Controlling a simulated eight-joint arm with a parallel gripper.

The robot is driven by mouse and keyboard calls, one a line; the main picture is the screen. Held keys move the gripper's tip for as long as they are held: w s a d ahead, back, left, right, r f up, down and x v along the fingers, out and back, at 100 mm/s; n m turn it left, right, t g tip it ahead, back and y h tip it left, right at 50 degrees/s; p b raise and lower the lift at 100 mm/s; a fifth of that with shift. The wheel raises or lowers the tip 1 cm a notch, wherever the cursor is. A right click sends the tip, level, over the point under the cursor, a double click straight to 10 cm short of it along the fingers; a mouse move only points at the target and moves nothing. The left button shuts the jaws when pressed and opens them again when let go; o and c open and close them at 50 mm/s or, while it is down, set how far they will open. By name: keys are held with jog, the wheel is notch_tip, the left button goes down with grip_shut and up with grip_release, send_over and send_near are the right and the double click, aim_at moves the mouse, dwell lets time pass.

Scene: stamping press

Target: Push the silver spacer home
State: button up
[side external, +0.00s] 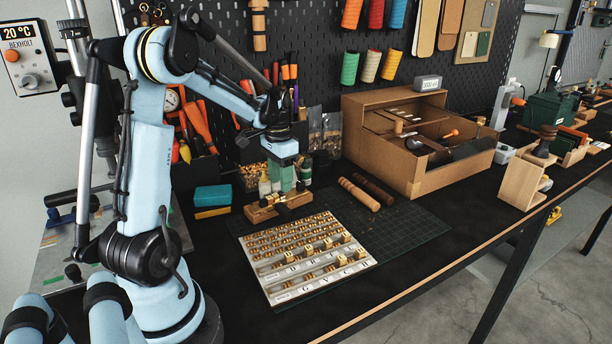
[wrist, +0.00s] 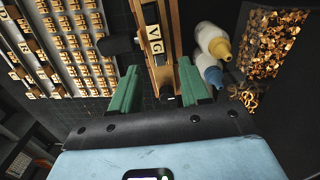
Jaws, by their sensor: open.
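My gripper (wrist: 158,70) is open, its two green fingers apart on either side of the near end of a wooden type holder (wrist: 175,30). In the holder's channel sit pale pieces marked V and G (wrist: 155,38). A greyish piece below them, between the fingers, may be the silver spacer; it is too small and dark to tell, and I cannot tell how deep it sits. In the side view my gripper (side external: 283,178) points down above the wooden holder (side external: 262,213), and its fingertips are partly lost among things there. No finger visibly grips anything.
A tray of brass type (side external: 300,255) lies on the cutting mat in front; it also shows in the wrist view (wrist: 75,48). Two small bottles (wrist: 212,42) and a bin of brass bits (wrist: 275,45) stand close right of the fingers. A cardboard box (side external: 380,165) stands behind.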

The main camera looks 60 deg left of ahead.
jog(key=shift+r, duration=2.55)
jog(key=s+d+r+m+t, duration=0.1)
jog(key=s+d+t, duration=0.2)
jog(key=d, duration=2.2)
jog(key=t, duration=0.4)
jog(key=shift+d+r, duration=0.4)
